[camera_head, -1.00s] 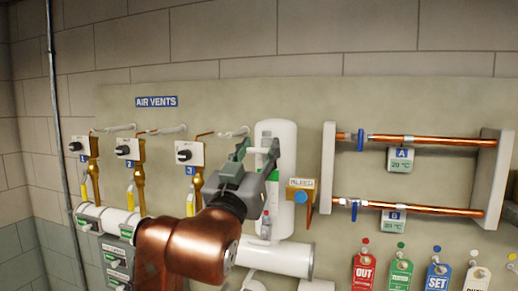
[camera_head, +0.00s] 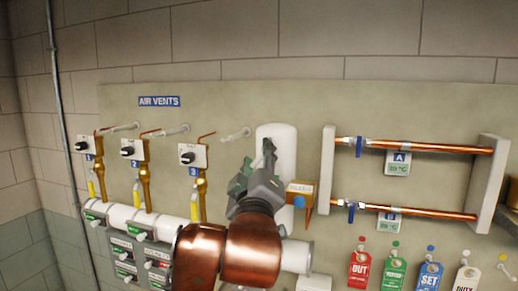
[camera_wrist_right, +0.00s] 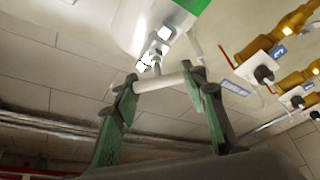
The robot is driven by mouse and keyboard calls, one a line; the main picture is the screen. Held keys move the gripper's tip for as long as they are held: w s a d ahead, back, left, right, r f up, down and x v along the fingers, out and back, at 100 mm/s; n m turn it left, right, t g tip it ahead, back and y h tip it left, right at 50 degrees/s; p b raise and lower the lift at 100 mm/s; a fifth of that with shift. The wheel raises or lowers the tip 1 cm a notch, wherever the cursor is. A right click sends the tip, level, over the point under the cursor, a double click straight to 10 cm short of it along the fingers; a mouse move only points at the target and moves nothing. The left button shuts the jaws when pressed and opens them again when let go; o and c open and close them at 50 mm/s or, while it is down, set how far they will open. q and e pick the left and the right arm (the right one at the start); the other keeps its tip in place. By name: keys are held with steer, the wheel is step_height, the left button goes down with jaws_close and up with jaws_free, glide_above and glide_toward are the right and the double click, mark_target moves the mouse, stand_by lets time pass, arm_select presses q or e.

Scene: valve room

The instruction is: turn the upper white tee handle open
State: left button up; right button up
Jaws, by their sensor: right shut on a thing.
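The upper white tee handle (camera_wrist_right: 160,82) shows in the right wrist view as a white crossbar on a short stem, in front of the white tank (camera_head: 288,145). My right gripper (camera_head: 256,163) is at the upper part of the tank in the head view and hides the handle there. In the right wrist view my right gripper (camera_wrist_right: 163,80) has one green finger at each end of the crossbar and is shut on it. The crossbar lies slightly tilted in that view. My left gripper is not in view.
An orange box with a blue knob (camera_head: 300,193) sits close to the right of my gripper. Air-vent valves (camera_head: 193,156) stand to the left, with a white peg (camera_head: 236,134) nearer. Copper pipes (camera_head: 430,147) and hanging tags (camera_head: 395,272) are at the right.

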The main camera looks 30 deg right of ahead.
steer(key=n+y+p, duration=0.2)
steer(key=n, duration=0.3)
steer(key=shift+r+p, duration=0.1)
steer(key=shift+p, duration=0.2)
steer(key=shift+f+n+g+y+p, duration=0.1)
steer(key=shift+n+g+y+p, duration=0.3)
steer(key=shift+n, duration=0.65)
steer(key=shift+f+n+g+y+p, duration=0.15)
steer(key=shift+n+g+p, duration=0.3)
steer(key=shift+n, duration=0.6)
steer(key=o, duration=1.2)
steer(key=shift+v, duration=5.95)
